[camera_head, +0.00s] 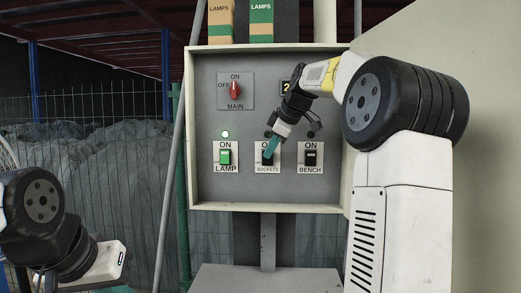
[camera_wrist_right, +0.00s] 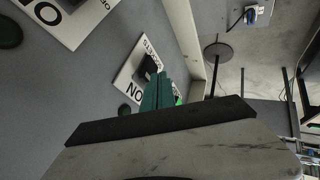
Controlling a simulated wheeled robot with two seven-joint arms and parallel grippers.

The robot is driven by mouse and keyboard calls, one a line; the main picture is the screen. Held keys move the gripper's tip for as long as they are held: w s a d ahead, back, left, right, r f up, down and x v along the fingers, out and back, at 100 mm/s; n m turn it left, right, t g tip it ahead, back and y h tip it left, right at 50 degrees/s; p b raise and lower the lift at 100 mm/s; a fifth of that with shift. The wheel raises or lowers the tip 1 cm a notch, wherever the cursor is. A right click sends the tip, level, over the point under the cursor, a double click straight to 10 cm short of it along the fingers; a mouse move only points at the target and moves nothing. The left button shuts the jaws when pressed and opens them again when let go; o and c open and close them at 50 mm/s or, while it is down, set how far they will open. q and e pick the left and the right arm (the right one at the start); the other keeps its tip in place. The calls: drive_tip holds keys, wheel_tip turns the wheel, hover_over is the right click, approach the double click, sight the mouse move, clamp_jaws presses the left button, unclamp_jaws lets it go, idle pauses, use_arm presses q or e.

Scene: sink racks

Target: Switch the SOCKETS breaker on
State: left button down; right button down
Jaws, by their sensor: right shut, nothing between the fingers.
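The SOCKETS breaker is a dark switch on a white plate (camera_head: 260,168), between the LAMP and BENCH breakers; my right fingers partly hide it. My right gripper (camera_head: 271,149) is shut and empty, its teal fingertips in front of the upper part of this breaker. In the right wrist view the shut fingers (camera_wrist_right: 158,90) reach towards the SOCKETS breaker's black toggle (camera_wrist_right: 149,68); I cannot tell whether they touch it. The small round light above SOCKETS (camera_head: 268,134) looks dark. Only a teal sliver of my left gripper (camera_head: 116,290) shows at the bottom left.
The BENCH breaker (camera_head: 310,158) is black. A red MAIN rotary switch (camera_head: 235,90) is upper left. The box's raised frame (camera_head: 190,180) surrounds the panel. LAMPS cartons (camera_head: 221,20) stand on top.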

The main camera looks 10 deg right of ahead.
drive_tip(key=shift+w+d, duration=0.1)
drive_tip(key=shift+w, duration=0.15)
drive_tip(key=shift+w+d+r, duration=0.1)
drive_tip(key=shift+w+r, duration=0.1)
drive_tip(key=shift+w, duration=0.15)
drive_tip(key=shift+r, duration=0.1)
drive_tip(key=shift+w+r, duration=0.1)
drive_tip(key=shift+r, duration=0.65)
